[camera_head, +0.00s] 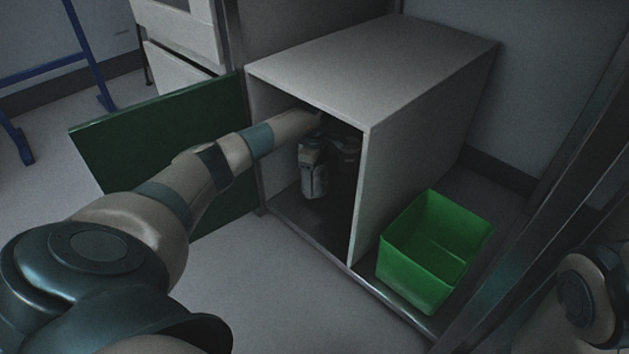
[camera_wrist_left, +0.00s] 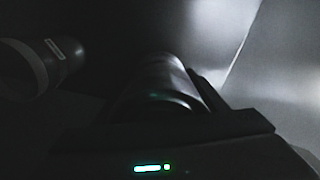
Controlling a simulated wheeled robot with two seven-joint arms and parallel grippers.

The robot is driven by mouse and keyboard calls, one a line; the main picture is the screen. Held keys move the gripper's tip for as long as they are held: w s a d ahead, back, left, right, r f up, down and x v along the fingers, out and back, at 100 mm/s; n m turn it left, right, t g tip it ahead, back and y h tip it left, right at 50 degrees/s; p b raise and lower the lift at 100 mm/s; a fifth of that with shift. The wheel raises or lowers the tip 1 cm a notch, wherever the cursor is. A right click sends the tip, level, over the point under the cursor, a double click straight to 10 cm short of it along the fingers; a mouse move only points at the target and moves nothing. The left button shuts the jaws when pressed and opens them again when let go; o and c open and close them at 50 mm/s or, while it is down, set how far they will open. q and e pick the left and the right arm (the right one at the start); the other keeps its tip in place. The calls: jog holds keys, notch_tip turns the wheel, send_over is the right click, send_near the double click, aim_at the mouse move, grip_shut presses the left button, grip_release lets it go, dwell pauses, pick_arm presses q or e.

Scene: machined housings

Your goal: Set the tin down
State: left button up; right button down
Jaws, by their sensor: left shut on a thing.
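My left arm reaches into the open cabinet (camera_head: 430,100), and my left gripper (camera_head: 314,180) is inside it, in deep shadow above the cabinet floor. In the left wrist view a dark, shiny cylindrical tin (camera_wrist_left: 160,82) lies straight ahead of the gripper's body, and the gripper is shut on it. The fingers are too dark to make out. In the head view I cannot pick out the tin in the dark. Whether it touches the cabinet floor is hidden. My right gripper is not in view.
A second cylinder with a pale label (camera_wrist_left: 45,60) is left of the tin in the left wrist view. The cabinet's green door (camera_head: 160,140) stands open at left, under my arm. A green bin (camera_head: 425,270) stands right of the cabinet; its visible inside is empty.

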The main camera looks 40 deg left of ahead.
pick_arm(q)
notch_tip(320, 180, down, 2)
jog(key=shift+f+b, duration=0.2)
jog(key=shift+b, duration=0.55)
jog(key=o, duration=1.6)
jog(key=shift+f, duration=0.1)
jog(key=shift+c, duration=0.2)
